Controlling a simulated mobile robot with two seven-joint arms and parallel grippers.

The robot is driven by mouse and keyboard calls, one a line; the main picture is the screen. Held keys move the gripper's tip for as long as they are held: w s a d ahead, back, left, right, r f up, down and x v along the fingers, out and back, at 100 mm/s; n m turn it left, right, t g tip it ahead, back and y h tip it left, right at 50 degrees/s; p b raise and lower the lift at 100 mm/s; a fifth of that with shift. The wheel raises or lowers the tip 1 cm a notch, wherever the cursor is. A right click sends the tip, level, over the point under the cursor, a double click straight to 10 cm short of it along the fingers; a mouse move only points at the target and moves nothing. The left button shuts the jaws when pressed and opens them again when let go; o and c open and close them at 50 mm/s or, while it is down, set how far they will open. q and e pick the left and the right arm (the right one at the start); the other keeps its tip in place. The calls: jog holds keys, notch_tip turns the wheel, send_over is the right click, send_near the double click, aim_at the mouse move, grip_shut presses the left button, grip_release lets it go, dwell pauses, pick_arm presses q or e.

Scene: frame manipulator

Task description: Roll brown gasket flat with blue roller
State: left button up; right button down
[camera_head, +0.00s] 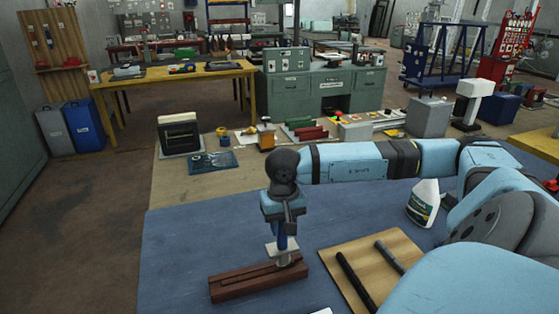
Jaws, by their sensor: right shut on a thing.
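My right gripper (284,217) points down over the workbench and is shut on the blue handle of the roller (282,243). I cannot clearly tell the brown gasket apart from this piece. My left gripper is not in view.
A wooden board (385,277) with two dark rods lies to the right of the brown piece. The blue mat (190,240) is bare to the left. Several tools and boxes stand along the bench's back.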

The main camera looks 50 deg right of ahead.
jog(key=shift+s+d+f+b, duration=0.15)
jog(key=shift+s+d+b, duration=0.25)
jog(key=shift+d, duration=0.15)
jog(key=shift+s+d+b, duration=0.4)
jog(key=shift+d, duration=0.4)
jog(key=shift+r, duration=0.2)
